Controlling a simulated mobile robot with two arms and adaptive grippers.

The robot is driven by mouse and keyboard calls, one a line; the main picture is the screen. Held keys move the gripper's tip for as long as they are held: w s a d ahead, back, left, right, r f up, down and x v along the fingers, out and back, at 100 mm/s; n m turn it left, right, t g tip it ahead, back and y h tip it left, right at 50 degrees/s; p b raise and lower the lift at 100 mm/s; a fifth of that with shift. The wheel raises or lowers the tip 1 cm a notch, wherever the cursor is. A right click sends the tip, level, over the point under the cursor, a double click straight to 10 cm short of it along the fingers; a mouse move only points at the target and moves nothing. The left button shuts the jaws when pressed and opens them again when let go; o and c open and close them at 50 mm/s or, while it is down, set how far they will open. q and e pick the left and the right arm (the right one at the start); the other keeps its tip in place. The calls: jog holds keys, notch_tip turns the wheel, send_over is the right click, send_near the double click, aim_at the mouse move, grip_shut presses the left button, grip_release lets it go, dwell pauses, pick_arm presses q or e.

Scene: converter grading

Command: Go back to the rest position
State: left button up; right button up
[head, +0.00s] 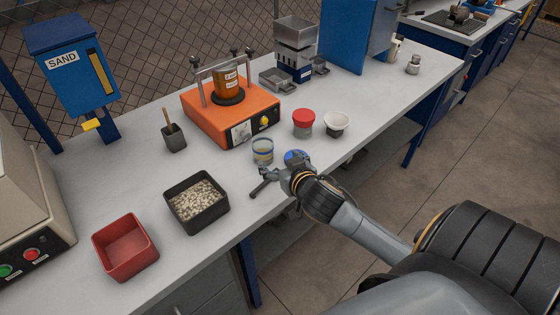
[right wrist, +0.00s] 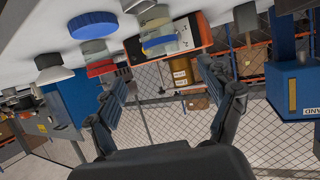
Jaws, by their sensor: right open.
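My right gripper (head: 262,182) is over the front edge of the workbench, beside a clear jar and a blue lid. It is open and empty. Its two spread fingers also show in the right wrist view (right wrist: 165,70), with nothing between them. The clear jar (head: 263,151) stands just behind the gripper on the bench. The blue lid (head: 296,157) is partly hidden behind the wrist in the head view; it shows whole in the right wrist view (right wrist: 93,25). My left gripper is not in view.
Floor (head: 420,180) right of the bench is open.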

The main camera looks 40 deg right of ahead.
jog(key=s+a+f+n+g+y, duration=0.1)
jog(key=s+a+f+n+g, duration=0.15)
jog(key=s+a+f, duration=0.4)
jog(key=s+a+f+n+g+y, duration=0.1)
jog(key=s+a+g, duration=0.25)
jog(key=s, duration=0.55)
jog(key=s+a+f+n+g+y, duration=0.1)
jog(key=s+a+f+g, duration=0.25)
jog(key=s, duration=0.45)
notch_tip(320, 180, down, 26)
jog(key=s+g, duration=0.1)
jog(key=s+d+f+g, duration=0.1)
jog(key=s+d+f, duration=0.1)
jog(key=s+f, duration=1.4)
jog(key=shift+s, duration=0.5)
jog(key=shift+d+n+g, duration=0.15)
jog(key=shift+n+g, duration=0.1)
